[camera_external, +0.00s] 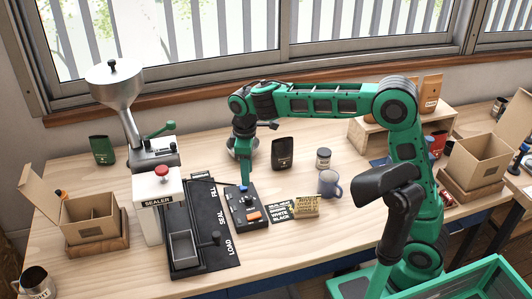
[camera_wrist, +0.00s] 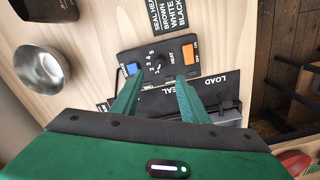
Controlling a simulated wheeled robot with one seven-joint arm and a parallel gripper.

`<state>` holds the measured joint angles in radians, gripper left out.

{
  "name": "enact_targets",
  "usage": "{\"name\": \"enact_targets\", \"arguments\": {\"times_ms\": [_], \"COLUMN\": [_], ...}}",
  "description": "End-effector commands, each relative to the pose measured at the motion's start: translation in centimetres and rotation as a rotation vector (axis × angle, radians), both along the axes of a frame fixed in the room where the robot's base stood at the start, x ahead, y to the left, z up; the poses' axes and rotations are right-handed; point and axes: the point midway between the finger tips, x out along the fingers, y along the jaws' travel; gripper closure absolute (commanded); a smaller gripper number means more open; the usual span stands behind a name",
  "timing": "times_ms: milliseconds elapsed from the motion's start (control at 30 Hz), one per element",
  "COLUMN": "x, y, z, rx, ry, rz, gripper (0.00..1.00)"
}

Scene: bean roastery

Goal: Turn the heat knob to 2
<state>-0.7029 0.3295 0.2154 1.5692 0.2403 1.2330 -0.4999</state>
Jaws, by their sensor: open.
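The dark control box (camera_external: 245,216) lies on the table beside the sealing station, below my gripper (camera_external: 243,178). In the wrist view, the small black heat knob (camera_wrist: 158,64) sits on the box face between a blue button (camera_wrist: 132,68) and an orange switch (camera_wrist: 189,54). White numbers are printed around the knob. Its pointer is too small to read with certainty. My gripper (camera_wrist: 158,84) is open, with its two green fingers apart and pointing toward the box. The knob shows between and just beyond the fingertips, with nothing held. Any contact with the box cannot be told.
A black card with seal-heat text (camera_external: 281,209) and a blue mug (camera_external: 330,183) are right of the box. The sealer (camera_external: 158,203) and black load mat (camera_external: 212,240) are left. A metal bowl (camera_wrist: 40,70) and dark pouch (camera_external: 282,153) stand behind.

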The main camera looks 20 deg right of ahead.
Motion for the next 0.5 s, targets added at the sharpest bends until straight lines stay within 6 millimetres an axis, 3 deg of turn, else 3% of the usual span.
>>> {"name": "enact_targets", "arguments": {"times_ms": [167,500], "x": [0.0,0.0], "y": [0.0,-0.1], "z": [-1.7,-7.6], "rx": [-0.003,-0.003], "ry": [0.002,0.003], "rz": [0.001,0.000], "gripper": [0.59,0.59]}}
